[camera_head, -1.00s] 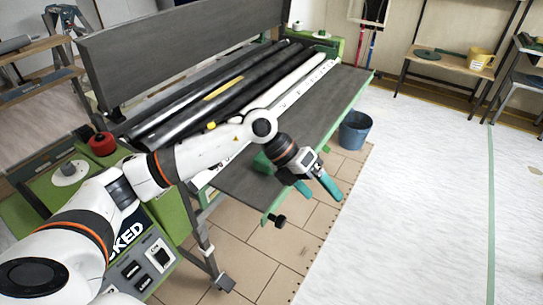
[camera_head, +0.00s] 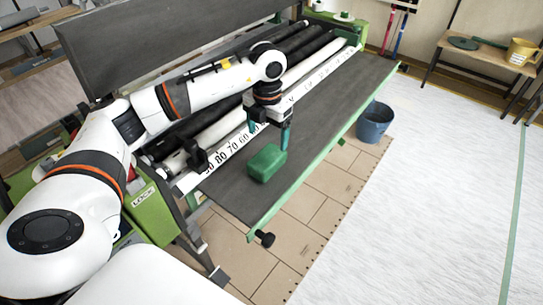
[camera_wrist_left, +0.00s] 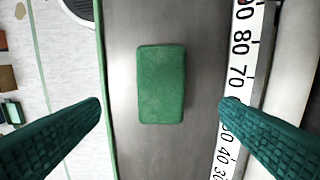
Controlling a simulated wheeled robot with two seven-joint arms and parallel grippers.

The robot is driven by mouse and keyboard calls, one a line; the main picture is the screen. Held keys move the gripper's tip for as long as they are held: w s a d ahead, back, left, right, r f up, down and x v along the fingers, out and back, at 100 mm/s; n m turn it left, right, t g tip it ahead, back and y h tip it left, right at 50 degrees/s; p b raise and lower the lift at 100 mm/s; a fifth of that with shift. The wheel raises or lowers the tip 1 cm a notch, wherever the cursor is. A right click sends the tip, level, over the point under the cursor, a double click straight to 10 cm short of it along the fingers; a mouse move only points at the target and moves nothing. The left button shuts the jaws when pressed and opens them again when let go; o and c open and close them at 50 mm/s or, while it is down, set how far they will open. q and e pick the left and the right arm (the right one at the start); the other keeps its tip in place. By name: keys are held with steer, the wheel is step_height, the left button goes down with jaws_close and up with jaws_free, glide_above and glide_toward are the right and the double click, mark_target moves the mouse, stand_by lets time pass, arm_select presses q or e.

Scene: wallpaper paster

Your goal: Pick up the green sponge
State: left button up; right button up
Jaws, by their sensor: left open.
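The green sponge (camera_head: 267,162) lies flat on the dark grey table (camera_head: 331,124) of the pasting machine. In the left wrist view the sponge (camera_wrist_left: 161,84) is near the middle, between the two teal fingers and farther off than they are. My left gripper (camera_head: 268,137) is open and empty, pointing down above the table, just behind the sponge in the head view. In the left wrist view my left gripper (camera_wrist_left: 162,125) has its fingers wide apart, one on each side of the sponge, not touching it. My right gripper is not in view.
A white ruler strip (camera_head: 222,153) with numbers runs along the table beside dark rollers (camera_head: 301,41). A green edge (camera_head: 300,175) bounds the table's front. A blue bucket (camera_head: 374,122) stands on the floor at the right. The table beyond the sponge is clear.

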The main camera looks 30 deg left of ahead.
mark_target(267, 157)
arm_select(q)
steer(key=f, duration=0.4)
steer(key=shift+s, duration=0.25)
steer(key=shift+w+f+p, duration=0.1)
steer(key=shift+f+p, duration=0.25)
steer(key=shift+f, duration=0.15)
step_height(267, 157, down, 4)
steer(key=shift+a+r+p, duration=0.1)
steer(key=shift+r+p, duration=0.1)
steer(key=shift+p, duration=0.2)
steer(key=shift+w+f, duration=0.1)
steer(key=shift+f, duration=0.45)
steer(key=c, duration=1)
steer(key=shift+r+b, duration=0.6)
steer(key=shift+r, duration=4.5)
steer(key=shift+c, duration=0.3)
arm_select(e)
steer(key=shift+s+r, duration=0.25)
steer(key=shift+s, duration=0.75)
